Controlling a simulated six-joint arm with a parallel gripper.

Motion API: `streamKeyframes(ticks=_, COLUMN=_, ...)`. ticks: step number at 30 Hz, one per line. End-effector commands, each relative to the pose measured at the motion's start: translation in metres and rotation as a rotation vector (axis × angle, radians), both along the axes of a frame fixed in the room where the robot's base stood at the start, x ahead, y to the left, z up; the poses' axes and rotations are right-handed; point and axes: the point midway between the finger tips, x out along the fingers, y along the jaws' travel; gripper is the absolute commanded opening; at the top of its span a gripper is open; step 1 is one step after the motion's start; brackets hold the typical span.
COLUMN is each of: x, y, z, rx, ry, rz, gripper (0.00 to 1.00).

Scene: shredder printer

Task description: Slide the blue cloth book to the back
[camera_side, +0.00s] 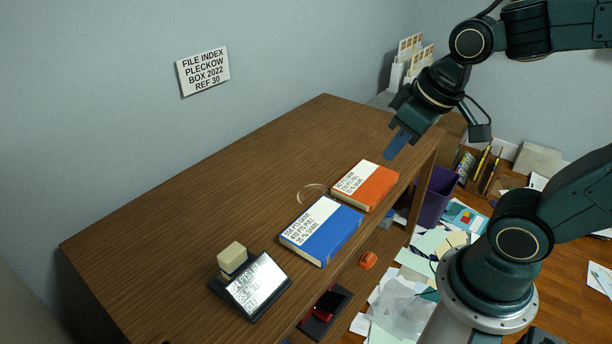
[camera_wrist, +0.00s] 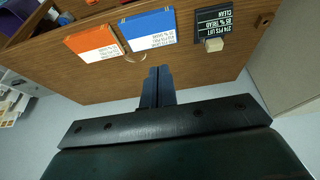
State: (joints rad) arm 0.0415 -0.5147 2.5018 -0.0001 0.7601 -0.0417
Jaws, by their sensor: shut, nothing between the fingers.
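The blue book (camera_side: 323,232) with a white label lies flat on the brown wooden desk top (camera_side: 230,180), near its front edge. It also shows in the wrist view (camera_wrist: 148,29), beyond my fingertips. My gripper (camera_side: 393,151) is shut and empty, in the air above the right end of the desk in the side view. In the wrist view my gripper (camera_wrist: 158,70) shows its two fingers together, pointing toward the blue book and apart from it in the picture.
An orange book (camera_side: 364,187) lies right of the blue one, with a clear ring (camera_side: 311,193) behind them. A tilted sign (camera_side: 257,287) and a beige block (camera_side: 232,258) stand left. The desk behind the books is bare. A purple bin (camera_side: 437,192) and papers lie below.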

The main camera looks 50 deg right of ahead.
Motion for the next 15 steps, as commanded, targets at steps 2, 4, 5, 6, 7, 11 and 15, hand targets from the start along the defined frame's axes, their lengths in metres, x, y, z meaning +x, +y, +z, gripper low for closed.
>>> streamKeyframes(ticks=2, x=0.009, y=-0.003, z=-0.013, rx=-0.002, ry=0.033, rz=-0.003, gripper=0.00)
streamKeyframes(ticks=4, x=0.016, y=-0.006, z=-0.023, rx=-0.004, ry=0.055, rz=-0.004, gripper=0.00)
streamKeyframes(ticks=5, x=0.019, y=-0.007, z=-0.027, rx=-0.005, ry=0.063, rz=-0.004, gripper=0.00)
streamKeyframes(ticks=6, x=0.023, y=-0.008, z=-0.033, rx=-0.005, ry=0.076, rz=-0.004, gripper=0.00)
streamKeyframes(ticks=7, x=0.026, y=-0.009, z=-0.038, rx=-0.006, ry=0.085, rz=-0.004, gripper=0.00)
streamKeyframes(ticks=11, x=0.036, y=-0.015, z=-0.060, rx=-0.008, ry=0.126, rz=-0.005, gripper=0.00)
streamKeyframes(ticks=15, x=0.045, y=-0.020, z=-0.084, rx=-0.009, ry=0.168, rz=-0.004, gripper=0.00)
